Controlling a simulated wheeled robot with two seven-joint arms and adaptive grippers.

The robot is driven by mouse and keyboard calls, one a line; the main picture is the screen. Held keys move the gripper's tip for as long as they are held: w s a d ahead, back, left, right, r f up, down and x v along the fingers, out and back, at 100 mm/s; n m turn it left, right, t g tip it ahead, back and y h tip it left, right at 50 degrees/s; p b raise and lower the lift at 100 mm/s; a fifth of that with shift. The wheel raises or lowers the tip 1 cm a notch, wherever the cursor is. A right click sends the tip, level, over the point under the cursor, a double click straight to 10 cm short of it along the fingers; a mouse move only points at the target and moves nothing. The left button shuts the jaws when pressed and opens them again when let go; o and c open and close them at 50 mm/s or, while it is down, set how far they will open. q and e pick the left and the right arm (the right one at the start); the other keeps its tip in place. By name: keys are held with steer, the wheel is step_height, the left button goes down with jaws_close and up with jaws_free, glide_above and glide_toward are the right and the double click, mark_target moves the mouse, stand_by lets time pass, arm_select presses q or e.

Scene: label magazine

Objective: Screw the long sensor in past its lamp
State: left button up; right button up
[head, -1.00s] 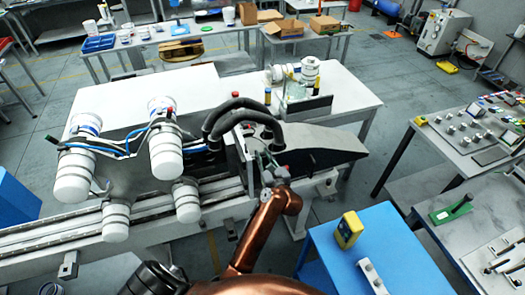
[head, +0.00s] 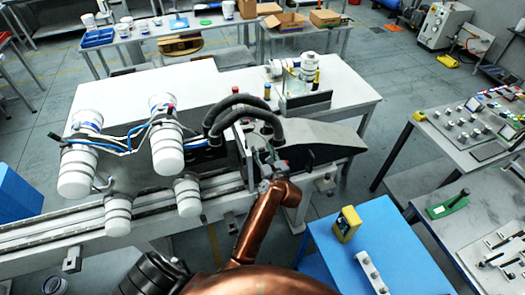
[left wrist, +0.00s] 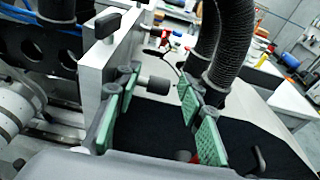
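My left gripper (head: 264,160) is at the upright plate of the machine on the bench, at the end of my copper-coloured arm. In the left wrist view its two green-padded fingers (left wrist: 160,125) stand apart. A short dark cylinder (left wrist: 153,85) sticks out from the pale plate (left wrist: 95,65) and shows between the fingers, with visible space around it. It may be the sensor, but I cannot tell for sure. A red spot (left wrist: 184,156) shows low between the fingers; I cannot tell whether it is a lamp. My right gripper is not in view.
Thick black hoses (head: 236,108) arch close over the work spot; they also pass beside the fingers in the left wrist view (left wrist: 222,40). White cylinders (head: 170,150) with blue cables stand left. A blue table (head: 375,240) with a yellow block (head: 347,223) is at lower right.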

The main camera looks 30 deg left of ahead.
arm_select(q)
step_height(320, 180, up, 10)
stand_by(0.6)
stand_by(0.4)
